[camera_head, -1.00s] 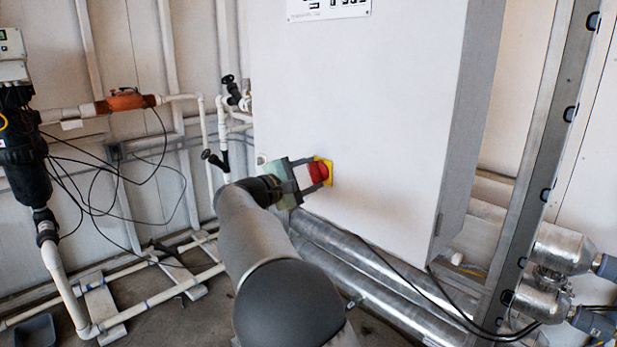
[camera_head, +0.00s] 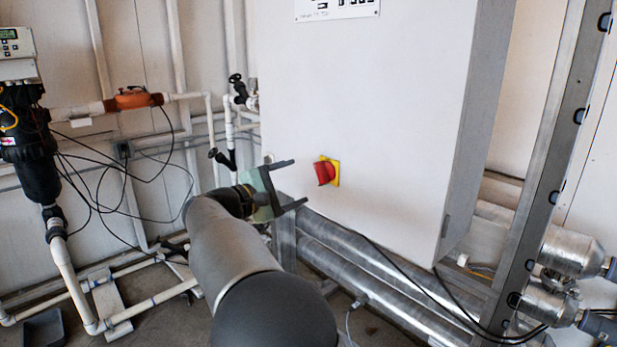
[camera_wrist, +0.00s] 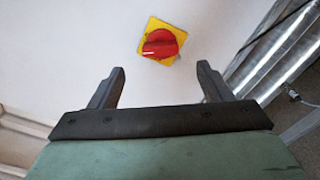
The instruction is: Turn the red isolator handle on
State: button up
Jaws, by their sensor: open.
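The red isolator handle (camera_head: 325,172) sits on a yellow square plate (camera_head: 336,171) on the front of the white cabinet, low and to the left. My gripper (camera_head: 300,183) is open and empty, to the left of the handle in the head view and apart from it. In the wrist view the red handle (camera_wrist: 160,43) lies beyond and between my two spread fingers (camera_wrist: 160,82), with its yellow plate (camera_wrist: 153,25) turned at a slant. The handle's grip bar lies slightly tilted from level in that view. Nothing hides the handle in either view.
The white cabinet (camera_head: 390,110) fills the middle. Silver pipes (camera_head: 370,270) run below it, and a metal post (camera_head: 540,170) stands at the right. White pipes with black valves (camera_head: 226,158) and a black filter housing (camera_head: 30,150) are at the left. The space before the handle is clear.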

jog(key=v, duration=0.9)
jog(key=shift+s+a, duration=0.25)
